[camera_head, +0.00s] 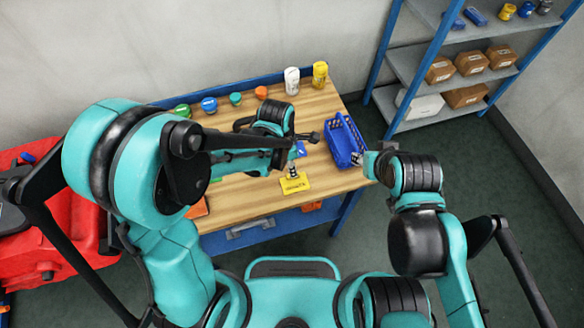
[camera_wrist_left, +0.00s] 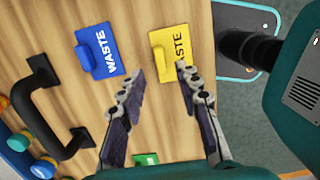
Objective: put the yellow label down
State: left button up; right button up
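The yellow label (camera_head: 294,184) lies on the wooden workbench near its front edge, and its printed face points up. In the left wrist view the yellow label (camera_wrist_left: 177,45) shows the letters "STE"; the right finger covers part of it. My left gripper (camera_head: 293,171) is above the label. In the wrist view its two fingers (camera_wrist_left: 161,70) are spread apart, with the label's raised tab between their tips and no finger visibly closed on it. My right gripper (camera_head: 358,158) is beside the blue basket, small and partly hidden by its arm.
A blue "WASTE" label (camera_wrist_left: 101,50) lies beside the yellow one, and a green label (camera_wrist_left: 146,159) is partly visible. A blue basket (camera_head: 344,139) stands at the bench's right end. Bottles (camera_head: 292,80) and coloured caps (camera_head: 209,104) line the back edge. A shelf rack (camera_head: 408,62) stands behind.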

aim_at(288, 176)
pick_arm(q)
jog(key=s+a+r+m+t, duration=0.3)
jog(key=a+r+m, duration=0.5)
jog(key=r+m, duration=0.1)
jog(key=s+a+r+m+t+y+p, duration=0.1)
jog(key=s+a+r+m+t, duration=0.2)
jog(key=a+r+m, duration=0.5)
jog(key=shift+s+a+r+m+t, duration=0.35)
jog(key=shift+r+m, duration=0.2)
jog(key=shift+m, duration=1.75)
